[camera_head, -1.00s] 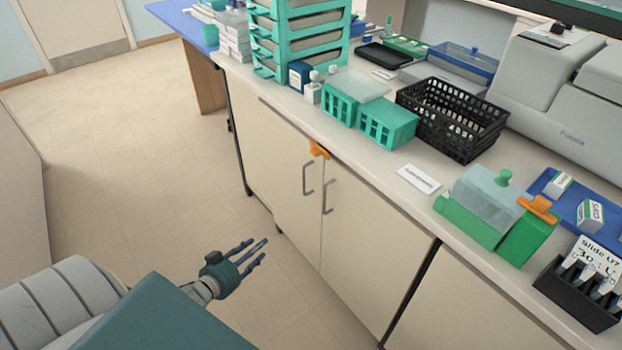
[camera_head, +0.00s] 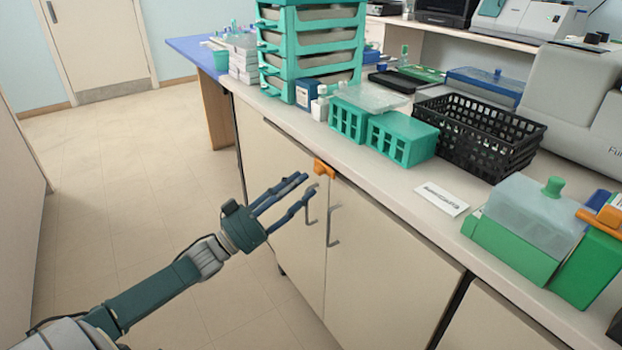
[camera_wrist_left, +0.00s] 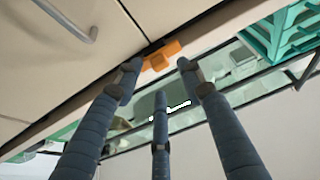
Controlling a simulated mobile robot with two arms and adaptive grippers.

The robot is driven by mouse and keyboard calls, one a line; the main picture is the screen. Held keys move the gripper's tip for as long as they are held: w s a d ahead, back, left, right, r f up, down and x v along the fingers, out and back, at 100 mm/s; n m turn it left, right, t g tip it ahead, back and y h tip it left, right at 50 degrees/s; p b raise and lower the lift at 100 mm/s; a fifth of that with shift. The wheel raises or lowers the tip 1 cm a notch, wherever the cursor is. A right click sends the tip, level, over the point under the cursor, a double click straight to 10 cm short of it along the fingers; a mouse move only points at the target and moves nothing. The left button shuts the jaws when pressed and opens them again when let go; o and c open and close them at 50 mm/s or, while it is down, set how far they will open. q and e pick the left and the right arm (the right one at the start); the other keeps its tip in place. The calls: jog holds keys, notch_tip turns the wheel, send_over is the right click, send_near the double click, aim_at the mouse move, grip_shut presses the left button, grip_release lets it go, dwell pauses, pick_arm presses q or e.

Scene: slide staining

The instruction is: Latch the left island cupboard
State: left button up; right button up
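The left island cupboard (camera_head: 288,240) has two cream doors with grey bar handles, and both doors look closed. An orange latch (camera_head: 323,168) sits at the top of the seam between the doors, under the counter edge. The orange latch also shows in the left wrist view (camera_wrist_left: 160,56), just beyond my fingertips. My left gripper (camera_head: 303,190) is open and empty, its fingers spread and pointing toward the latch, slightly to its left in the head view. I cannot tell whether a fingertip touches the latch. My right gripper is not in view.
The counter (camera_head: 385,180) above holds green racks (camera_head: 403,138), a black basket (camera_head: 480,132), a white label card (camera_head: 442,198) and a green-based box (camera_head: 525,225). The counter edge overhangs the doors. The floor (camera_head: 130,200) to the left is clear.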

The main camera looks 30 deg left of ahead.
aim_at(316, 173)
pick_arm(q)
jog(key=shift+x, duration=2)
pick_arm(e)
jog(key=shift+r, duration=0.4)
pick_arm(q)
jog(key=shift+f, duration=0.1)
grip_shut()
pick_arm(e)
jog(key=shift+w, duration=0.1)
